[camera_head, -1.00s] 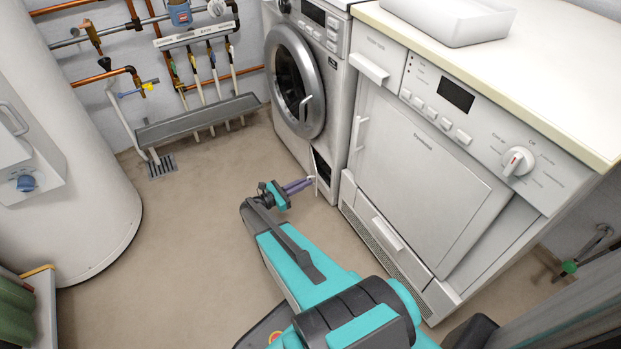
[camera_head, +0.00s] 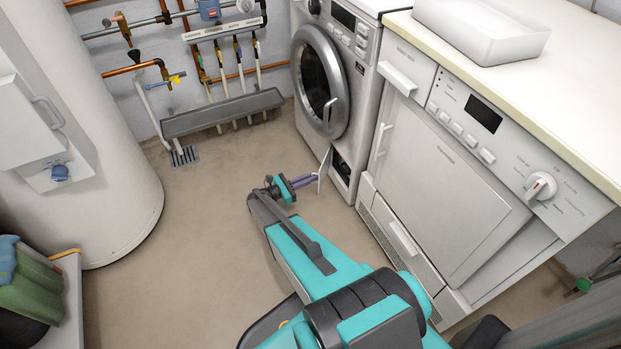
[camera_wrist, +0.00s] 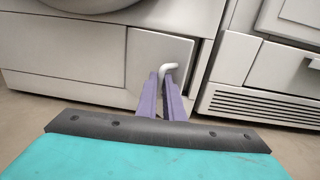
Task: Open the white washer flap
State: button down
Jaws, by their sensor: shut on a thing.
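The white washer (camera_head: 350,110) stands against the back wall with its round door closed. Its small white flap (camera_head: 325,170), low at the front right corner, stands swung outward and shows a dark opening (camera_head: 342,168) behind it. In the wrist view the flap (camera_wrist: 145,55) is a pale square panel with a curved white handle (camera_wrist: 169,67) near its right edge. My gripper (camera_head: 314,178) has purple fingers at the flap. In the wrist view the fingers (camera_wrist: 168,78) are shut on the handle, and their tips partly hide it.
A white dryer (camera_head: 435,170) stands close to the washer's right, with a grille low on its front. A white basin (camera_head: 482,30) sits on the worktop. A white tank (camera_head: 85,150) stands at the left. The floor (camera_head: 205,225) between is clear.

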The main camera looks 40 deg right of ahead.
jog(key=c, duration=1.9)
grip_release()
jog(key=shift+w+d, duration=0.2)
jog(key=shift+d, duration=0.05)
jog(key=shift+s+a, duration=0.1)
jog(key=shift+a, duration=0.1)
jog(key=w+a+p, duration=0.2)
jog(key=a+p, duration=0.1)
jog(key=a, duration=1)
jog(key=shift+w+a, duration=0.2)
jog(key=shift+a, duration=0.05)
